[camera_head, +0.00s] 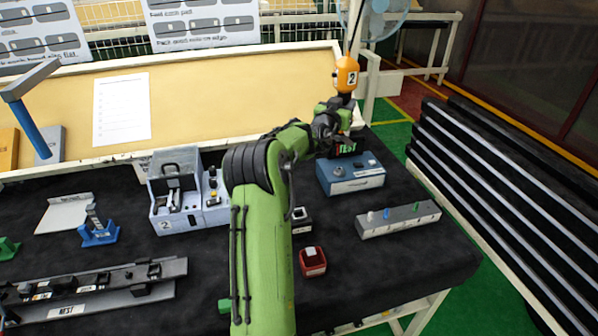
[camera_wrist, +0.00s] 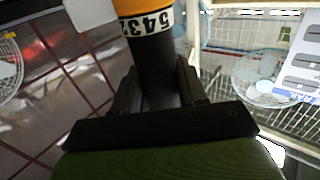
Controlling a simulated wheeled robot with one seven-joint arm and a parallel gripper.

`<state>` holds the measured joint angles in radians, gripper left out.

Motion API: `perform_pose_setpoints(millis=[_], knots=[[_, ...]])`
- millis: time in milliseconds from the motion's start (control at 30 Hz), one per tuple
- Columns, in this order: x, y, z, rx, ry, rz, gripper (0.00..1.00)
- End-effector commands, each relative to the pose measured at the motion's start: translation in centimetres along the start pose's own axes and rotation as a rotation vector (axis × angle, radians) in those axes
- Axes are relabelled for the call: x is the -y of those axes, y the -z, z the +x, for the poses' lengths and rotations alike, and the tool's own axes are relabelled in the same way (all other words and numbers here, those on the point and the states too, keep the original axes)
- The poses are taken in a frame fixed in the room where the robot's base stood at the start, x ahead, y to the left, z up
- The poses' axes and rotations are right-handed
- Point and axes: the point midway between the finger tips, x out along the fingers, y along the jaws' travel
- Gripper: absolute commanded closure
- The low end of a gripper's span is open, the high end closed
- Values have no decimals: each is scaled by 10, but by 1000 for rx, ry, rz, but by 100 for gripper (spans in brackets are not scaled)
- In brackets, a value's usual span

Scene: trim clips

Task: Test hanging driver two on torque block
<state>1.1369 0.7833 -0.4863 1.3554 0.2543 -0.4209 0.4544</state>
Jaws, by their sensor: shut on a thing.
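The orange driver (camera_head: 346,75) marked 2 hangs from a cord at the back right of the bench. My gripper (camera_head: 340,108) is shut on its dark lower body. The driver looks upright, above a blue box (camera_head: 352,184) with a dial and a dark TEST sign (camera_head: 346,147), which I take to be the torque block. The driver's lower tip is hidden by my gripper, so I cannot tell if it touches the block. In the wrist view the driver's dark body (camera_wrist: 155,70) is between my fingers (camera_wrist: 160,90), below an orange part with a number scale.
A grey bar (camera_head: 398,219) with coloured pegs lies right of centre, and a red box (camera_head: 313,262) sits nearer. A grey unit (camera_head: 175,205) marked 2, a blue fixture (camera_head: 98,235) and a long rail (camera_head: 95,287) are left. Black rails (camera_head: 510,195) stand right of the bench.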

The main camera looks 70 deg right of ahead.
Motion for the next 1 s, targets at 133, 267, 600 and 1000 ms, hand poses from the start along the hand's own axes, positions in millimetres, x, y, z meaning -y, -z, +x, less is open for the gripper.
perform_pose_setpoints(millis=[133,267,600,1000], knots=[[-3,2,16,-1,-1,0,100],[-4,0,25,-3,2,3,100],[-4,-34,23,1,2,2,100],[-4,-65,23,1,1,2,100]])
